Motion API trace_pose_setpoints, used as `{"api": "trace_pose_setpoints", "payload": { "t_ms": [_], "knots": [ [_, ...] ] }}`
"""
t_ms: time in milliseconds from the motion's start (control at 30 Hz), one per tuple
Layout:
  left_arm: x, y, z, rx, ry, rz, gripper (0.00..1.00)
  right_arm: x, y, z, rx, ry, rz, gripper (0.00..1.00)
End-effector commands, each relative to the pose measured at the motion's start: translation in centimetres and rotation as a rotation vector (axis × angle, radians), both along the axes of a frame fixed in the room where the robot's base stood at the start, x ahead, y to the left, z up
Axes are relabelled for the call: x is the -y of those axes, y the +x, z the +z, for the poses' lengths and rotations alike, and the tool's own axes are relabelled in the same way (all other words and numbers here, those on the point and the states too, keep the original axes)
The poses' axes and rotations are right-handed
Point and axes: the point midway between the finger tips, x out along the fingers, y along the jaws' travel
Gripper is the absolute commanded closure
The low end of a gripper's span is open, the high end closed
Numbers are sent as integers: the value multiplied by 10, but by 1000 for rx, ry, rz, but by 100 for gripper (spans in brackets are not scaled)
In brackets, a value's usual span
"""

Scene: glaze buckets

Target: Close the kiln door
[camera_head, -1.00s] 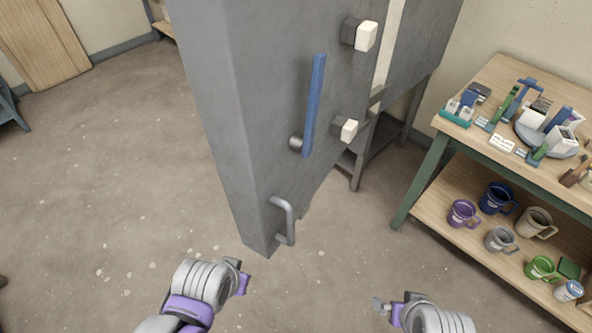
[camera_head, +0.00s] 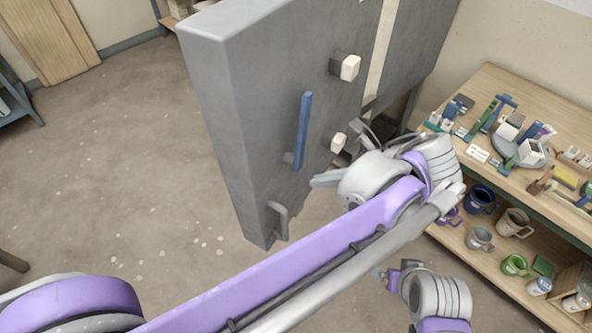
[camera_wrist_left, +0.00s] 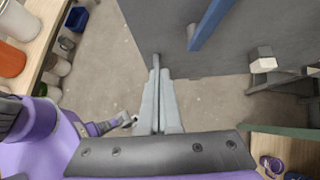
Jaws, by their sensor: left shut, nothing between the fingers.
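The kiln door (camera_head: 255,110) is a thick grey slab standing open, its free edge toward me. It has a blue lever (camera_head: 303,130), a small grey handle (camera_head: 278,220) low down and two pale blocks, an upper one (camera_head: 350,68) and a lower one (camera_head: 338,142). My left gripper (camera_head: 325,180) is shut and empty, at the right of the lever's lower end in the head view. In the left wrist view its fingers (camera_wrist_left: 160,75) point toward the door (camera_wrist_left: 185,50); contact cannot be told. My right gripper (camera_head: 382,276) is low, away from the door, its jaws unclear.
At right stands a wooden table (camera_head: 492,85) with tools on top and several mugs on its lower shelf (camera_head: 455,237). My left arm crosses in front of the door's lower right. The floor (camera_head: 120,140) left of the door is clear.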

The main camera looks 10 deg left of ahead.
Motion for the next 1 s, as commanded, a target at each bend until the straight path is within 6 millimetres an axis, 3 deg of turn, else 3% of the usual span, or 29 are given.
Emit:
{"api": "trace_pose_setpoints", "payload": {
  "t_ms": [467,700,1000],
  "knots": [
    [-63,26,-68,1,-4,8,100,0,0,1,1,0,0,0],
    [-92,40,-67,3,-4,6,100,0,4,11,8,0,0,0],
    [-98,42,-68,2,-5,4,100,0,4,12,8,0,0,0]
  ]
}}
